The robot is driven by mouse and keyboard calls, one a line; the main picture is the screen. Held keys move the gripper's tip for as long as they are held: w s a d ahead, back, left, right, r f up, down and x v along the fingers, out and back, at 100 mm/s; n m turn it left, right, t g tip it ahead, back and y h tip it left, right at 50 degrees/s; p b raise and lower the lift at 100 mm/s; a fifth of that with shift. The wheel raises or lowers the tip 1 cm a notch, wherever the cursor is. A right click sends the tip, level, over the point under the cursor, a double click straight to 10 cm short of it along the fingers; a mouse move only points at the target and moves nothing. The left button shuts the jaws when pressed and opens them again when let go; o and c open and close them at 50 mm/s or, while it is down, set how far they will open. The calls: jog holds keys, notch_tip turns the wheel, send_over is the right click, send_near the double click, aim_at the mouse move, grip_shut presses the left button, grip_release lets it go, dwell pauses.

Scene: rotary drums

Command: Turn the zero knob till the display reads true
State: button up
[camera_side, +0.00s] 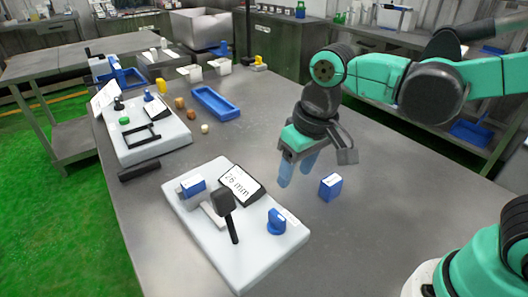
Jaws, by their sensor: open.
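A white board (248,262) lies on the table in front of my gripper. On it a tilted display (239,183) reads 26 mm. A blue round knob (276,222) stands near the board's right edge beside a small label too small to read; it looks like the zero knob.
A loose blue block (330,187) lies on the table just right of my gripper. A second white board (150,143) with several fittings stands at the back left. A blue tray (215,103) lies behind. The table's right part is clear.

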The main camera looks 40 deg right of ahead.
aim_at(278, 214)
jog(key=a+g, duration=0.1)
jog(key=a+f, duration=0.1)
jog(key=a, duration=0.1)
jog(key=shift+f+g, duration=0.1)
jog(key=shift+g, duration=0.3)
jog(key=shift+a+f+h, duration=0.3)
jog(key=shift+a+f, duration=0.05)
jog(key=shift+f, duration=2.65)
jog(key=shift+c, duration=0.2)
grip_shut()
